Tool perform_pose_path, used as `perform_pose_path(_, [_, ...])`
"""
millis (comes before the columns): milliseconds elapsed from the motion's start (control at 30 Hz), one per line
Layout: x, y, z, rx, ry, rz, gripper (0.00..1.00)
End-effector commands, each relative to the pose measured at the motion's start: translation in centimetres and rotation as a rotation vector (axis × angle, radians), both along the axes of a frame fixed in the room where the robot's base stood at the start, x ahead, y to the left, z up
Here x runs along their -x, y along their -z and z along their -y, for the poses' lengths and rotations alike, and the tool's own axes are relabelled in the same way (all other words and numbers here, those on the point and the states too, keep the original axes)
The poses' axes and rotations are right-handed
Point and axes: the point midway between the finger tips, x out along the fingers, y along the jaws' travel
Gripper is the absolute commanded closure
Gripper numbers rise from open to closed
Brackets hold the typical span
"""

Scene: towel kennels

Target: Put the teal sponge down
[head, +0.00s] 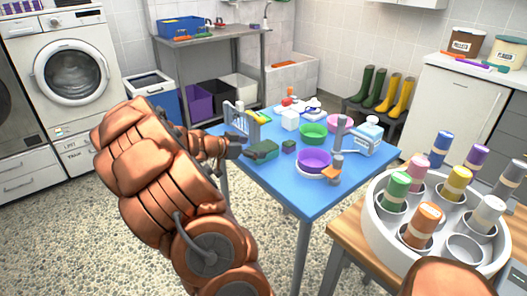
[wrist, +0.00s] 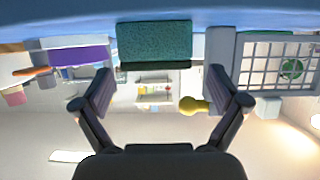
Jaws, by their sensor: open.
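The teal sponge (head: 264,151) rests on the blue table (head: 315,199) at its near left part. In the wrist view, which is upside down, the sponge (wrist: 155,42) sits against the blue table top, straight ahead of my gripper. My gripper (wrist: 160,82) is open, with one finger on each side and nothing between them; the sponge is just beyond the fingertips. In the head view my gripper (head: 243,148) is right beside the sponge's left end. I cannot tell whether a finger touches it.
A grey rack (head: 236,119) stands behind my gripper. Green (head: 313,131) and pink (head: 340,122) bowls are farther back. A round white holder (head: 378,235) with several bottles is front right.

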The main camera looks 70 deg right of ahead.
Motion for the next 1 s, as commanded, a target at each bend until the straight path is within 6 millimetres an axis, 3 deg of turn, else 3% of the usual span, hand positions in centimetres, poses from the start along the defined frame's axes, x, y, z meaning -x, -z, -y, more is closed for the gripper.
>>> perform_pose_path(300, [2.3,1.3,3.0,-0.003,0.004,-0.003,0.03])
perform_pose_path(600, [2.4,1.4,3.3,-0.001,0.003,0.0,0.03])
perform_pose_path(1000, [2.4,1.4,3.3,-0.001,0.003,0.0,0.45])
